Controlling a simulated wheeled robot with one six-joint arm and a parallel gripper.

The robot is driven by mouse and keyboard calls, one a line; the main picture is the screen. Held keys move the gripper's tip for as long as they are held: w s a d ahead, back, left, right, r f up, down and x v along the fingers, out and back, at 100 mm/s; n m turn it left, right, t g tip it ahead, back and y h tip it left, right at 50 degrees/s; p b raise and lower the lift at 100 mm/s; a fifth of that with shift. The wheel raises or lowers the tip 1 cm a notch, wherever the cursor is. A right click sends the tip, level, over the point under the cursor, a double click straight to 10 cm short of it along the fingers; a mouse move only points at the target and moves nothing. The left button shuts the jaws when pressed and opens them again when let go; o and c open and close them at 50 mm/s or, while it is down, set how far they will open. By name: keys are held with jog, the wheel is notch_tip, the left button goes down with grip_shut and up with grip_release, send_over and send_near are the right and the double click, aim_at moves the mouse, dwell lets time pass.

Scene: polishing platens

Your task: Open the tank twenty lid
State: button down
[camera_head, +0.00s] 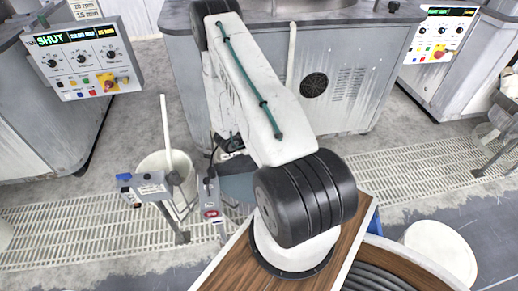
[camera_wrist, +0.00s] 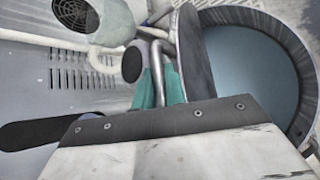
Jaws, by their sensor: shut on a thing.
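My gripper (camera_wrist: 160,88) is shut on a bent metal handle (camera_wrist: 157,72), with its teal fingers on either side of the bar. Right beside it, a dark round lid (camera_wrist: 197,55) stands steeply tilted and is seen nearly edge-on. To its right is a round tank with a grey rim (camera_wrist: 236,17). Its mouth is uncovered, and a smooth blue-grey inside shows. The wrist view shows no number on the tank. In the head view my arm hides my gripper and most of the area around it.
A white bucket (camera_head: 154,164) with a stick stands on the grating left of my arm. A small sign stand (camera_head: 150,187) is in front of it. Polishing machines stand behind, with control panels (camera_head: 84,60) at left and right (camera_head: 437,36). A round white container (camera_head: 440,250) is at lower right.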

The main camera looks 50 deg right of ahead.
jog(key=shift+w+d, duration=0.75)
jog(key=shift+w, duration=0.15)
jog(key=c, duration=1.5)
grip_release()
jog(key=shift+o, duration=0.2)
jog(key=v, duration=0.7)
jog(key=shift+a+r, duration=0.15)
jog(key=shift+a, duration=0.15)
